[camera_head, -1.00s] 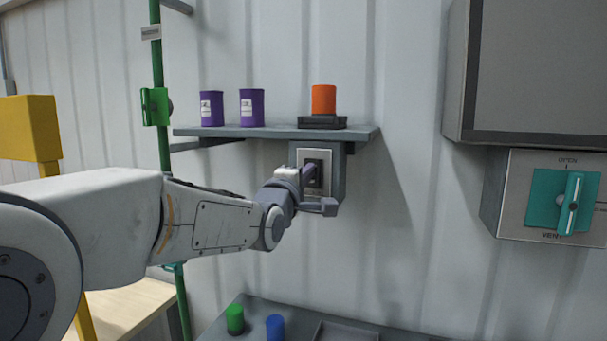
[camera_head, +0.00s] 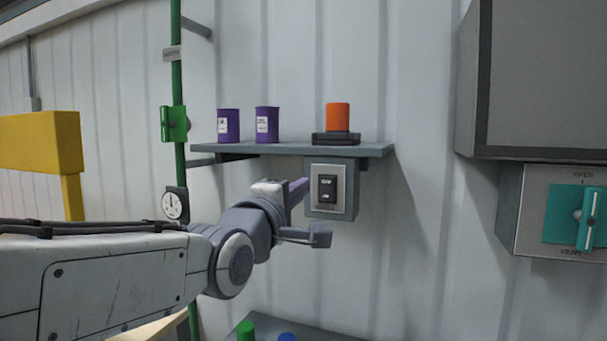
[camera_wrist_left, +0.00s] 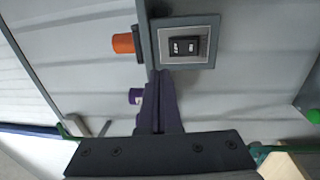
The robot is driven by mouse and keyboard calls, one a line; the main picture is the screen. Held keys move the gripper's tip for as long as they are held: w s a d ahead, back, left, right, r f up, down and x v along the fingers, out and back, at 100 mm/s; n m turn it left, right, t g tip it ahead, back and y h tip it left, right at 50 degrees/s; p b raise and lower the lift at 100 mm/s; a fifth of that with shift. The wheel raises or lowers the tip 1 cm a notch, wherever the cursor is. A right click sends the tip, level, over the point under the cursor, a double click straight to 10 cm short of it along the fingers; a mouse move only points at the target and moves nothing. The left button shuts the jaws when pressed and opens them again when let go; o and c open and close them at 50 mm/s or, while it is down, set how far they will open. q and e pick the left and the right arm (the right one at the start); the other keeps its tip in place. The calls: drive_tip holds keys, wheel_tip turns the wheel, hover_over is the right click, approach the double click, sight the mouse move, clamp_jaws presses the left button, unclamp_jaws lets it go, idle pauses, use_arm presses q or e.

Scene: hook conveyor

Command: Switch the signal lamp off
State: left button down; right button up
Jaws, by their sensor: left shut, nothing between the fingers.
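The signal lamp (camera_head: 338,117) is an orange cylinder on a dark base, standing on a grey wall shelf. I cannot tell for sure whether it is lit. Below the shelf, a grey switch box (camera_head: 345,202) carries a black rocker switch (camera_head: 327,189) on a light plate; the switch also shows in the left wrist view (camera_wrist_left: 186,46). My left gripper (camera_head: 303,187) is shut and empty, its purple fingers just left of the switch plate and apparently apart from it. The fingers (camera_wrist_left: 158,76) also show in the left wrist view. My right gripper is not in view.
Two purple cans (camera_head: 248,125) stand on the shelf (camera_head: 290,150). A green pipe with a valve (camera_head: 174,123) and a gauge (camera_head: 175,204) are at left. A teal vent handle (camera_head: 587,217) and a grey cabinet are at right. Green and blue objects are low in front.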

use_arm(q)
drive_tip(key=shift+s+a+p, duration=0.1)
drive_tip(key=shift+s+p, duration=0.4)
drive_tip(key=shift+p, duration=0.4)
